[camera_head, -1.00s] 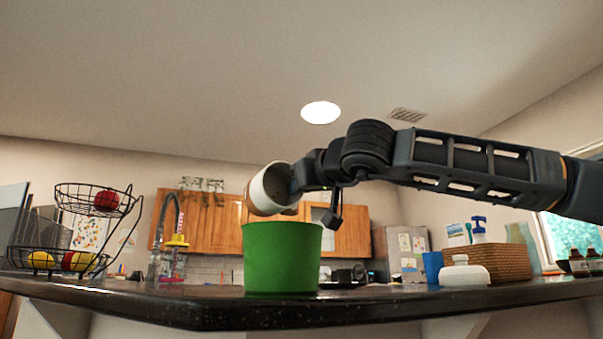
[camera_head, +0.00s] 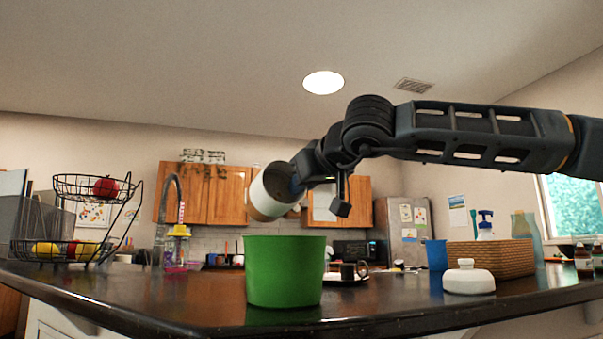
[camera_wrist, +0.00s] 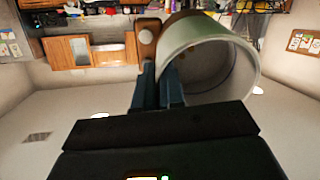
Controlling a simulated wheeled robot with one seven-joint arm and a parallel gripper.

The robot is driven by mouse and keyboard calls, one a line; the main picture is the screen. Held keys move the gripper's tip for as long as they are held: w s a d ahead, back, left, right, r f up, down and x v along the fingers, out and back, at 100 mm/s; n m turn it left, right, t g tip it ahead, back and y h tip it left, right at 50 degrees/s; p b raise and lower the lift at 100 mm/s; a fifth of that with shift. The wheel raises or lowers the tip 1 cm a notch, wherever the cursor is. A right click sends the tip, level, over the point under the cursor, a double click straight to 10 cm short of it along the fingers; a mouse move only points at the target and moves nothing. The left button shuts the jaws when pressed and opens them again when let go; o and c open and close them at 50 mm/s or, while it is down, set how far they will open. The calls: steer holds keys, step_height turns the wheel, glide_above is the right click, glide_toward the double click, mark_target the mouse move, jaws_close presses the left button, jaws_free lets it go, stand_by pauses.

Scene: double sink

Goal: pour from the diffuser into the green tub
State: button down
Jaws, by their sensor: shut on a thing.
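The diffuser (camera_head: 268,196) is a white, cup-like vessel with a brown base. My gripper (camera_head: 298,182) is shut on the mouth-side wall of the diffuser. In the wrist view, the fingers (camera_wrist: 160,82) grip the wall beside the wide, open mouth of the diffuser (camera_wrist: 243,68). The green tub (camera_head: 284,272) stands upright on the dark counter, below the diffuser with a small gap. The inside of the tub is hidden, and no flow is visible.
On the dark counter (camera_head: 180,306), a white lidded jar (camera_head: 468,278), a woven basket (camera_head: 490,259) and a blue cup (camera_head: 436,254) stand to the right. A wire fruit stand (camera_head: 75,220) stands left. A dark cup (camera_head: 350,271) is behind the tub.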

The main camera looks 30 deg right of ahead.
steer(key=shift+r+g+p, duration=1.3)
steer(key=shift+g+p, duration=0.5)
steer(key=shift+p, duration=4.3)
steer(key=shift+f+g+p, duration=0.15)
steer(key=shift+g+p, duration=0.15)
steer(key=shift+p, duration=0.25)
steer(key=shift+r+p, duration=0.4)
steer(key=shift+p, duration=0.7)
steer(key=shift+r+g+p, duration=0.15)
steer(key=shift+g+p, duration=0.35)
steer(key=shift+p, duration=0.4)
steer(key=r+g+p, duration=0.1)
steer(key=p, duration=0.5)
steer(key=g+p, duration=0.2)
steer(key=p, duration=0.4)
steer(key=shift+r+g, duration=0.3)
steer(key=shift+r, duration=0.05)
